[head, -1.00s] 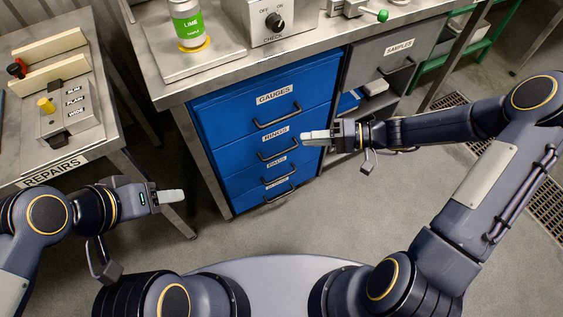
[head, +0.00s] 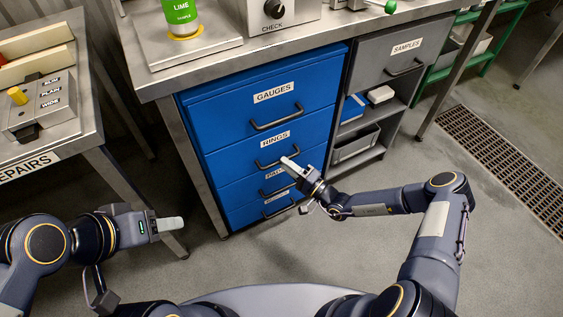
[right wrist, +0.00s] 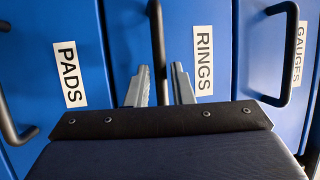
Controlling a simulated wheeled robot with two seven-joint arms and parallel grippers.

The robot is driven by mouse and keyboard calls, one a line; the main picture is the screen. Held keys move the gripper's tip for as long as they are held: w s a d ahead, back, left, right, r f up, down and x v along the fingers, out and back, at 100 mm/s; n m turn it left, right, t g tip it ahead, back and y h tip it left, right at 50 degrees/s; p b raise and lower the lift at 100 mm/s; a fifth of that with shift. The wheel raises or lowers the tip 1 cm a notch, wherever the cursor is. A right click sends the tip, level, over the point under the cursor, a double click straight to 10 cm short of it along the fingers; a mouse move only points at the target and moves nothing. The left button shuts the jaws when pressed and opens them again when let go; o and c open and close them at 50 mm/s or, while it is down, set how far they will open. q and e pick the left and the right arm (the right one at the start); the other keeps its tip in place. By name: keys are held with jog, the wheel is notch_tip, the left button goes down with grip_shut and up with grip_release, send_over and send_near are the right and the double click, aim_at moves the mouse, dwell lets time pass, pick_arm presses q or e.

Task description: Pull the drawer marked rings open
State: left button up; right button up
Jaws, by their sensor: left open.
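The blue rings drawer (head: 240,161), labelled RINGS, sits below the gauges drawer and looks shut. Its dark bar handle (head: 268,164) also shows in the right wrist view (right wrist: 157,35), running between the two fingers. My right gripper (head: 289,164) is at this handle's right part in the head view. In the right wrist view its fingers (right wrist: 161,87) are apart, one on each side of the handle, with gaps. I cannot tell how deep the bar sits between them. My left gripper (head: 170,224) is open and empty, away from the cabinet at lower left.
The gauges drawer (head: 230,109) is above and the pads drawer (right wrist: 62,110) below, both with similar handles. Open grey shelves (head: 360,153) stand to the right under the samples drawer (head: 393,59). The repairs table (head: 75,137) is at left. The floor in front is clear.

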jog(key=shift+x, duration=1.35)
grip_shut()
